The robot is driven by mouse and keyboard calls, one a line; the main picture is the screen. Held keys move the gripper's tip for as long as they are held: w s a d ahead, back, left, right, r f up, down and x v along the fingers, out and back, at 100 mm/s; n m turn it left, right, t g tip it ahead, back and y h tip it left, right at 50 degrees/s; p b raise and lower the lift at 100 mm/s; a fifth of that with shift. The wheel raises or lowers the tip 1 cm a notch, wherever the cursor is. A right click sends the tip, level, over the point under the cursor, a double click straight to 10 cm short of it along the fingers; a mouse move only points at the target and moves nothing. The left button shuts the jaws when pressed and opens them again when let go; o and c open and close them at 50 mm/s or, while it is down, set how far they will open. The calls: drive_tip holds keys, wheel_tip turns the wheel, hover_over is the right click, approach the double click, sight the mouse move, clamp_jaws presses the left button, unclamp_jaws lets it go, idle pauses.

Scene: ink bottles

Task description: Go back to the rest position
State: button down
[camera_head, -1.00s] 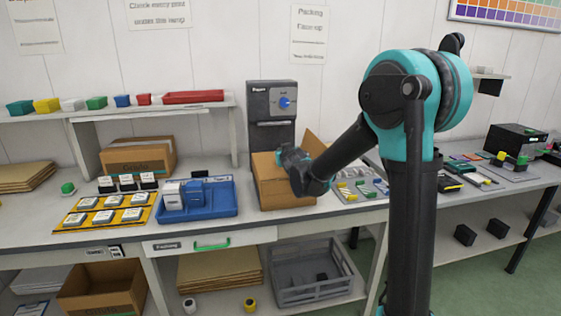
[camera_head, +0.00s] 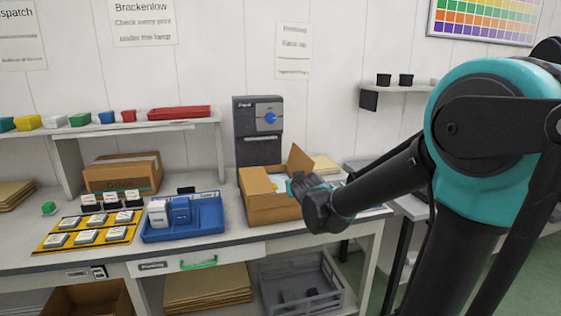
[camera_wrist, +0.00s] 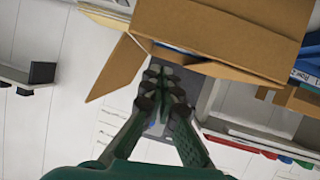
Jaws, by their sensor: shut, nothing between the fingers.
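My gripper (camera_wrist: 163,73) shows in the wrist view with its dark fingers together and nothing between them. In the head view, the end of my arm, with the teal of my gripper (camera_head: 299,186), is just in front of the right side of an open cardboard box (camera_head: 262,206); the fingertips are not clear there. The wrist view shows the cardboard box (camera_wrist: 215,35) beyond the fingertips, with a flap (camera_wrist: 112,68) beside them. I cannot tell whether they touch.
A blue tray (camera_head: 209,228) with small boxes and a yellow mat (camera_head: 60,242) with ink bottles lie left on the bench. A grey machine (camera_head: 258,150) stands behind the cardboard box. A second bench (camera_head: 415,207) is at right. A grey crate (camera_head: 325,303) is below.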

drive_tip(key=s+d+f+m+g+h, duration=0.2)
drive_tip(key=s+d+f+g, duration=0.2)
drive_tip(key=s+d+f, duration=0.7)
drive_tip(key=s+d+f+g, duration=0.2)
drive_tip(key=s+f, duration=0.2)
drive_tip(key=s, duration=0.5)
drive_tip(key=s+d+f+g, duration=0.2)
drive_tip(key=s+f, duration=0.3)
drive_tip(key=s, duration=0.4)
drive_tip(key=shift+d+m+g, duration=0.35)
drive_tip(key=shift+m+g, duration=0.05)
drive_tip(key=shift+g, duration=0.2)
drive_tip(key=shift+r, duration=0.1)
